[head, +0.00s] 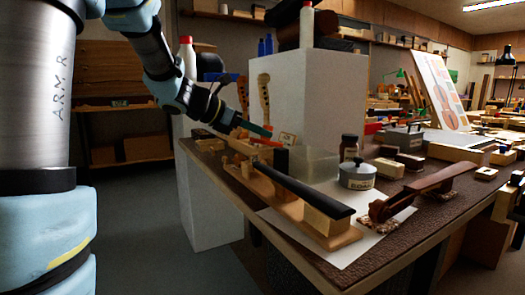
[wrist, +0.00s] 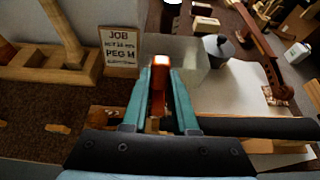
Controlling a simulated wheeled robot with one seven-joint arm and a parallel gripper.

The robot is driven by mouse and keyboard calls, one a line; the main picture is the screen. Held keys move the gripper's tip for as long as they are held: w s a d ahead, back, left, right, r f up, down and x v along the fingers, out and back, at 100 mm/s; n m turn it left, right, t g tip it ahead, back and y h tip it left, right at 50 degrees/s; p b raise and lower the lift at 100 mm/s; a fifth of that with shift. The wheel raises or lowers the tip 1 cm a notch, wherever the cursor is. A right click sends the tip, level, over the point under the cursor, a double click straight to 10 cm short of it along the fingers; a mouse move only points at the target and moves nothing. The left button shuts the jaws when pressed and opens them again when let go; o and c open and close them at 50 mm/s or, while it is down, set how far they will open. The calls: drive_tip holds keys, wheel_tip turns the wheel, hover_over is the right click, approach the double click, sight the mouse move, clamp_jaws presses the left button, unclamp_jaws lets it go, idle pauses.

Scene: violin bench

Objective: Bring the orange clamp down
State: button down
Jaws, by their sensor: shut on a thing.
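My gripper (head: 257,130) has teal fingers and reaches down from the upper left over the near-left part of the bench. In the wrist view, my gripper (wrist: 160,90) is shut on the orange clamp (wrist: 160,66), which sits between the fingertips. The clamp (head: 267,142) shows in the head view as a small red-orange bar just below the fingers. It is close to the far end of the black fingerboard (head: 305,193) on its wooden base (head: 328,230). The clamp's lower part is hidden, so I cannot tell whether it touches anything.
A clear box (head: 314,163), a lidded grey pot (head: 357,175) and a dark bottle (head: 349,147) stand beyond the fingerboard. A violin neck (head: 412,190) lies to the right. White paper (head: 345,257) lies under the base.

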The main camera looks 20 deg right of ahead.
drive_tip(key=shift+a+f+h+b, duration=0.2)
drive_tip(key=shift+f+h+b, duration=0.3)
drive_tip(key=shift+b, duration=0.7)
drive_tip(key=shift+a+f+h+b, duration=0.2)
drive_tip(key=shift+f+h+b, duration=0.3)
drive_tip(key=shift+b, duration=0.7)
drive_tip(key=shift+t+h+b, duration=0.3)
drive_tip(key=shift+b, duration=0.4)
drive_tip(key=shift+a+b, duration=0.1)
drive_tip(key=shift+b, duration=0.3)
drive_tip(key=c, duration=0.7)
unclamp_jaws()
drive_tip(key=p+v, duration=0.2)
drive_tip(key=v, duration=0.8)
drive_tip(key=shift+s+a, duration=0.15)
drive_tip(key=shift+a, duration=0.25)
